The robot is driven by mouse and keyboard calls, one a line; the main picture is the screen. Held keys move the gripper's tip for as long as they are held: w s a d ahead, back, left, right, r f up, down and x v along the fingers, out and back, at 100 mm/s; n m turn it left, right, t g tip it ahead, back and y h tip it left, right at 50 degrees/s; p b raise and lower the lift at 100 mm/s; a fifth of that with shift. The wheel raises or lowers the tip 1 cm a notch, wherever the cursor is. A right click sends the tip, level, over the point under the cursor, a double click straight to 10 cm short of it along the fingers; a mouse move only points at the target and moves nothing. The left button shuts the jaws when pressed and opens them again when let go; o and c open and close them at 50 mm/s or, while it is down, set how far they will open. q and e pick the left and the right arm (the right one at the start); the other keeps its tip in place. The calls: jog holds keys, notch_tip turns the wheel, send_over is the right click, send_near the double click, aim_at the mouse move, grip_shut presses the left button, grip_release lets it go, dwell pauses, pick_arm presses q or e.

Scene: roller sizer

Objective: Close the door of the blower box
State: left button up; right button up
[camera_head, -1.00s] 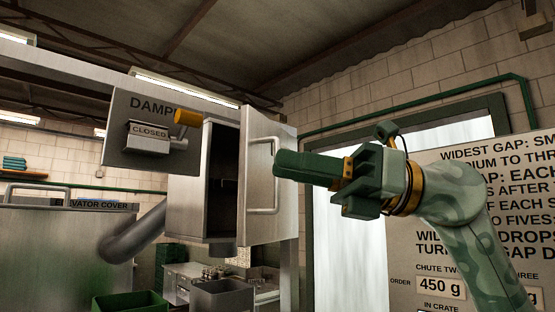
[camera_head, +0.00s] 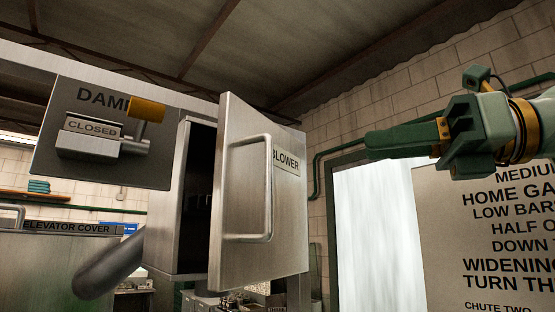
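The blower box (camera_head: 174,205) is a grey metal box left of the middle, with a dark inside showing through a gap. Its door (camera_head: 235,190) stands partly open, swung out toward me. The door has a long upright bar handle (camera_head: 268,190) and a label reading BLOWER. My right gripper (camera_head: 375,145) is green and reaches in from the right. Its tip points left and is to the right of the door, apart from it. The fingers overlap in this side view, so their gap is hidden. My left gripper is out of view.
A damper panel (camera_head: 55,165) with a yellow-knobbed lever (camera_head: 147,108) and a CLOSED plate is left of the box. A grey pipe (camera_head: 108,268) runs below. A green-framed bright doorway (camera_head: 380,235) and a text board (camera_head: 440,250) are at right.

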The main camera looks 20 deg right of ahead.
jog(key=p+x, duration=0.3)
jog(key=x, duration=1.1)
jog(key=shift+a, duration=0.4)
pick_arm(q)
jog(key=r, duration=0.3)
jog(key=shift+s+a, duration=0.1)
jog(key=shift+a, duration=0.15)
pick_arm(e)
jog(key=shift+w, duration=0.2)
jog(key=shift+s, duration=0.1)
grip_shut()
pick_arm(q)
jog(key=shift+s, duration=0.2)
